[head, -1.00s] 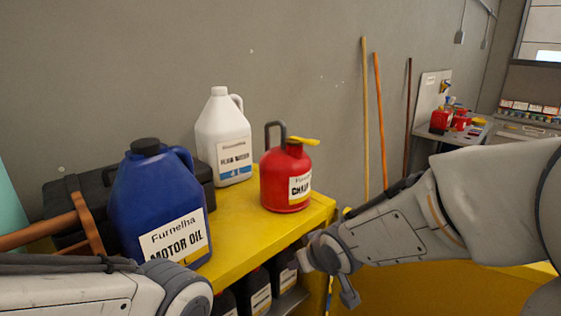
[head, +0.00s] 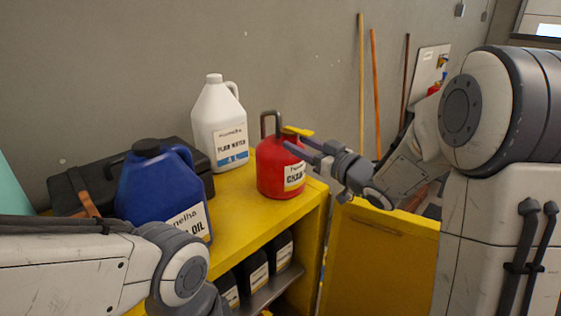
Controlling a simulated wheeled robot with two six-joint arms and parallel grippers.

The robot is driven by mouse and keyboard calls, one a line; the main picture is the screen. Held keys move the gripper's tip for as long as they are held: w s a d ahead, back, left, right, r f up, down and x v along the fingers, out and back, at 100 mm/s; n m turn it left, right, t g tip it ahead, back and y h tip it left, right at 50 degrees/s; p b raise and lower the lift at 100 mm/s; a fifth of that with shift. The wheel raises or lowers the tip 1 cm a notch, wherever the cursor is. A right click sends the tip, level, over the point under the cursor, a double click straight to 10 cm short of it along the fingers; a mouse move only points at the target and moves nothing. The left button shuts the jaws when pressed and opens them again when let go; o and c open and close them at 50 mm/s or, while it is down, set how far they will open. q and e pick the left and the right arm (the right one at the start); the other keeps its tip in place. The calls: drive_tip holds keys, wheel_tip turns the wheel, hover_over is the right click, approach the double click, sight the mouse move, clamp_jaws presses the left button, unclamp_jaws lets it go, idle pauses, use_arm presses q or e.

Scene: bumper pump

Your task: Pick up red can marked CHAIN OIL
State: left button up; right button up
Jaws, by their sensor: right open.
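The red can (head: 275,170) stands upright on the yellow cabinet top near its right end. It has a dark handle, a yellow spout and a white label, of which "CHA" can be read; the rest is turned away or covered. My right gripper (head: 304,152) is open at the can's right side, its fingers pointing left toward the upper body. One finger overlaps the can in the picture; I cannot tell whether it touches. My left arm comes in at the lower left; its gripper does not show.
A blue MOTOR OIL jug (head: 150,190) and a white jug (head: 219,125) stand left of the can. A black case (head: 70,185) lies behind the blue jug. Dark bottles (head: 252,272) fill the shelf below. A yellow door (head: 375,262) hangs open at right. Poles (head: 361,90) lean on the wall.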

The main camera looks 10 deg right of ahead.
sight(285, 137)
drive_tip(key=p+x, duration=0.3)
drive_tip(key=x, duration=0.2)
drive_tip(key=shift+w+a, duration=0.15)
drive_tip(key=shift+w, duration=0.4)
clamp_jaws()
idle(0.9)
drive_tip(key=shift+r, duration=0.2)
